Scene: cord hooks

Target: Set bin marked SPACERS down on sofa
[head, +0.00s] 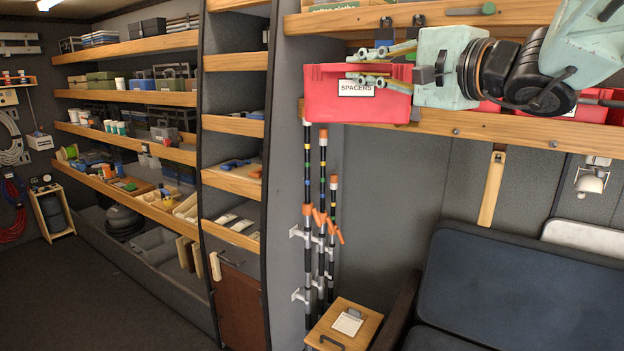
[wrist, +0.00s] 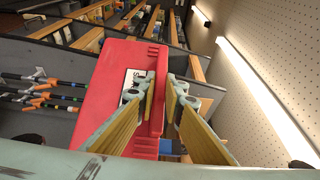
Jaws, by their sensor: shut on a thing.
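The red bin marked SPACERS (head: 345,108) is at the left end of the upper wooden shelf in the head view, upright, its white label facing out. My gripper (head: 390,70) reaches it from the right and is shut on its wall. In the wrist view the two yellow-padded fingers (wrist: 162,100) pinch one wall of the red bin (wrist: 108,100). I cannot tell whether the bin rests on the shelf or hangs just clear of it. The dark blue sofa (head: 520,280) is below and to the right, its visible cushions bare.
The wooden shelf edge (head: 480,125) runs beneath my gripper, with more red bins (head: 585,110) to the right. Poles with orange tips (head: 322,220) stand under the bin. A small wooden box (head: 345,322) is beside the sofa's dark arm (head: 400,310).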

